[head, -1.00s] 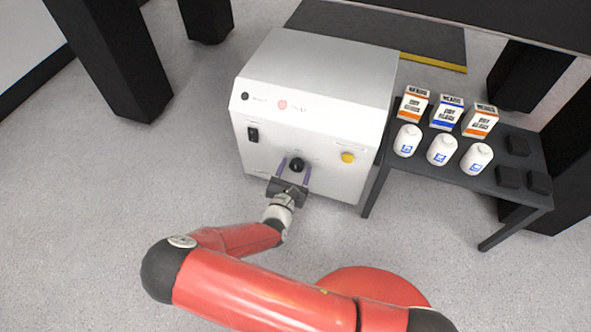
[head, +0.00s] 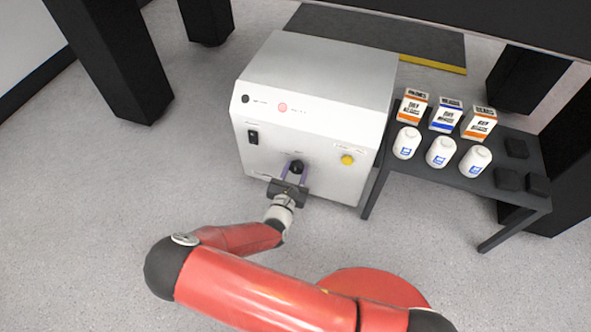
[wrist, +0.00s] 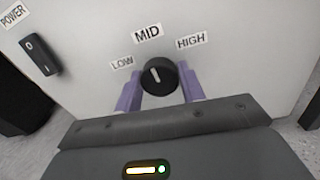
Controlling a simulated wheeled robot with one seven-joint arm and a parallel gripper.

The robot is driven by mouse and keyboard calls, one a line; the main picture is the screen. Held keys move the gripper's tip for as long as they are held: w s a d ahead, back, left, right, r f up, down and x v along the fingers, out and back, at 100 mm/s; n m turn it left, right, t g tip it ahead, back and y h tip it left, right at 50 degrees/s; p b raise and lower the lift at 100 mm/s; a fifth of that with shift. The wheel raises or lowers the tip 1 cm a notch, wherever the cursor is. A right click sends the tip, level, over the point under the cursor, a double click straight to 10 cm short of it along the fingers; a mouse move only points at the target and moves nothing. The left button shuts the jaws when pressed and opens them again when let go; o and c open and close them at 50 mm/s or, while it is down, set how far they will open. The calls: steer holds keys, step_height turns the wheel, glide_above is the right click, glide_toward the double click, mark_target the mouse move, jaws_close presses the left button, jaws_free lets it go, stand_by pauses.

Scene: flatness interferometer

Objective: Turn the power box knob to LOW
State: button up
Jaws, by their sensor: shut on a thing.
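The power box (head: 318,80) is a white cabinet on the floor, with its front panel facing me. Its round black knob (head: 296,167) sits low on the panel, and it shows large in the wrist view (wrist: 163,80). The labels LOW (wrist: 122,63), MID (wrist: 147,33) and HIGH (wrist: 191,41) arc above it. The knob's white line points up and slightly left, about at MID. My gripper (head: 295,172) has a purple finger on each side of the knob and is shut on it. The fingers hide part of the knob's sides.
A black rocker switch (wrist: 40,54) marked POWER is left of the knob. A yellow button (head: 347,160) is to its right. A dark side table (head: 450,177) with small boxes and white bottles stands right of the cabinet. The floor to the left is open.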

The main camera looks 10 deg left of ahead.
steer(key=shift+r+n+p, duration=0.2)
steer(key=shift+n+p, duration=0.8)
steer(key=shift+p, duration=0.1)
steer(key=n+p, duration=0.2)
steer(key=n, duration=0.1)
steer(key=shift+a+f+n, duration=0.1)
steer(key=shift+n, duration=0.2)
steer(key=n+p, duration=0.2)
steer(key=n, duration=0.3)
steer(key=shift+f, duration=0.15)
steer(key=shift+n, duration=0.4)
steer(key=o, duration=1)
steer(key=shift+c, duration=0.2)
steer(key=s, duration=0.8)
steer(key=shift+a+p, duration=0.25)
steer(key=shift+p, duration=0.1)
